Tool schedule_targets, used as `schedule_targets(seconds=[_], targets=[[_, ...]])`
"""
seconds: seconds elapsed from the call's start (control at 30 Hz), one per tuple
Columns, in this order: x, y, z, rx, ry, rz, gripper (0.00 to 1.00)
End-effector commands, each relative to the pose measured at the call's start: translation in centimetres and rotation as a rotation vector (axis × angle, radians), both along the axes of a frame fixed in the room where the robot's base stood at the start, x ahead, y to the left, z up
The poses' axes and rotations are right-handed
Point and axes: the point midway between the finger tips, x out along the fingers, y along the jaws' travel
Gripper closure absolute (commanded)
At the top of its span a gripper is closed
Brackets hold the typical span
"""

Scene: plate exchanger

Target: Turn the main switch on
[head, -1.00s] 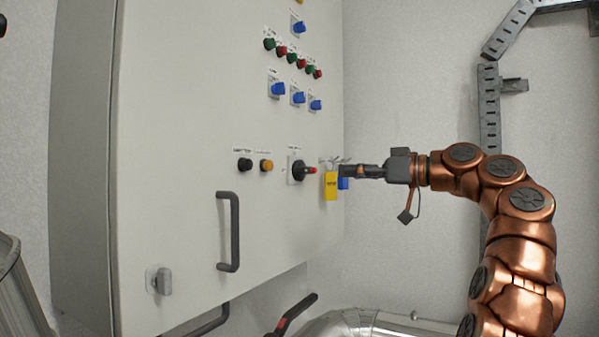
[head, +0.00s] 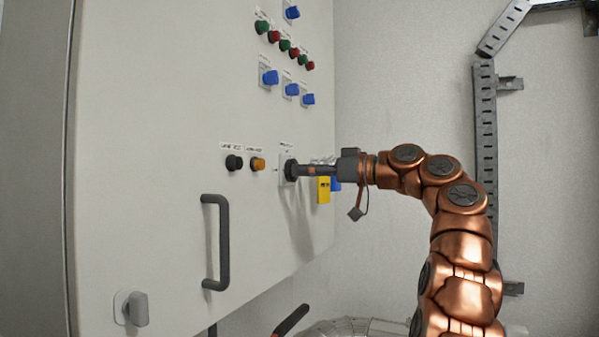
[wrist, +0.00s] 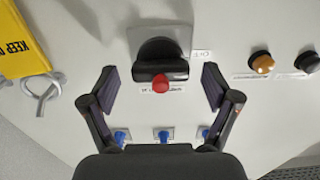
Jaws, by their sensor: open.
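The main switch is a black rotary knob with a red tip on a light square plate. In the wrist view the switch (wrist: 157,60) lies at the top centre, its red tip pointing toward my gripper. My gripper (wrist: 157,84) is open, with one finger on each side of the red tip and a gap on both sides. In the head view my gripper (head: 294,170) reaches the cabinet front at the switch (head: 288,168), and its fingers hide most of the knob. I cannot tell contact from this view.
A yellow tag (head: 323,189) hangs just right of the switch; it also shows in the wrist view (wrist: 22,46) beside a metal hasp (wrist: 41,96). A black button (head: 234,162) and an orange button (head: 257,164) sit left. A dark handle (head: 222,245) sticks out below them.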

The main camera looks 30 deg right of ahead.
Motion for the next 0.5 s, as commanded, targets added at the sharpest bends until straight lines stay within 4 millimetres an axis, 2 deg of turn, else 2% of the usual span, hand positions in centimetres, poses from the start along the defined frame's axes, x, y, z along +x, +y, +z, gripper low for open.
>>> schedule_targets(seconds=[0.13,0.43,0.5], targets=[[1.4,0.8,0.0,0.003,0.002,0.001,0.12],[1.7,1.1,0.0,0.003,-0.001,0.002,0.12],[1.7,1.1,0.0,0.003,-0.001,0.002,0.2]])
